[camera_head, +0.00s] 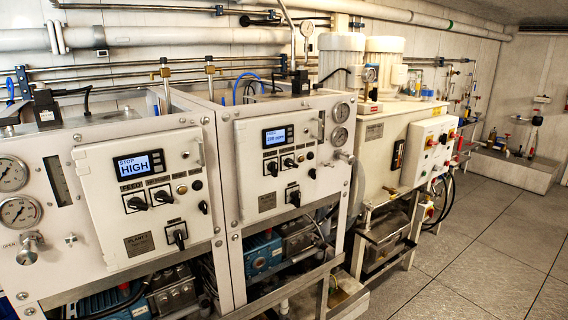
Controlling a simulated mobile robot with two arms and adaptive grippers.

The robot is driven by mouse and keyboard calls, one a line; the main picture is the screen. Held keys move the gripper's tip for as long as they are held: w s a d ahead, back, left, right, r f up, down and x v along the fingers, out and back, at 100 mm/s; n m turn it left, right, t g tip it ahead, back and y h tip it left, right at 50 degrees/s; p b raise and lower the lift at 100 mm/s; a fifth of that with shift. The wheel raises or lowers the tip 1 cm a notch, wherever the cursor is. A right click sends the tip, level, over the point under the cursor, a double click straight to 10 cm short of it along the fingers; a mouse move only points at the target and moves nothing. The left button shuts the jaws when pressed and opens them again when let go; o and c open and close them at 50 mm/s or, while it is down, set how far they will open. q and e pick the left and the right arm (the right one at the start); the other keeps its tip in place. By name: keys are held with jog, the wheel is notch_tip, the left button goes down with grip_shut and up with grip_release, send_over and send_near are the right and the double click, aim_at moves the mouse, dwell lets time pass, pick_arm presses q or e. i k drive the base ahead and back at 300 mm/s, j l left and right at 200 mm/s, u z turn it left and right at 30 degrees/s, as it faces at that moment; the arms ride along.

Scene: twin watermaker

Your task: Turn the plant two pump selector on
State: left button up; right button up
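Two similar white control panels stand side by side. The left panel (100,200) has a lit display (140,165) reading "STOP HIGH". Below it are two black selectors, the left one (137,203) under a label like "FEED" and the right one (163,195). A lower black selector (179,236) sits beside a nameplate (138,244) beginning "PLANT", its number too small to be sure of. The right panel (250,150) has a smaller-text display (277,136), two black selectors (272,168) (289,162) and a lower one (293,197). Neither gripper shows.
Pressure gauges (18,212) and a valve knob (30,243) are at the far left. More gauges (341,112) flank the right panel. A white cabinet (430,140) with red and green buttons stands beyond. The grey tiled floor (490,260) at right is clear.

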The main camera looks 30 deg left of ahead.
aim_at(289, 162)
jog(key=i+l+u, duration=0.1)
jog(key=u, duration=1.3)
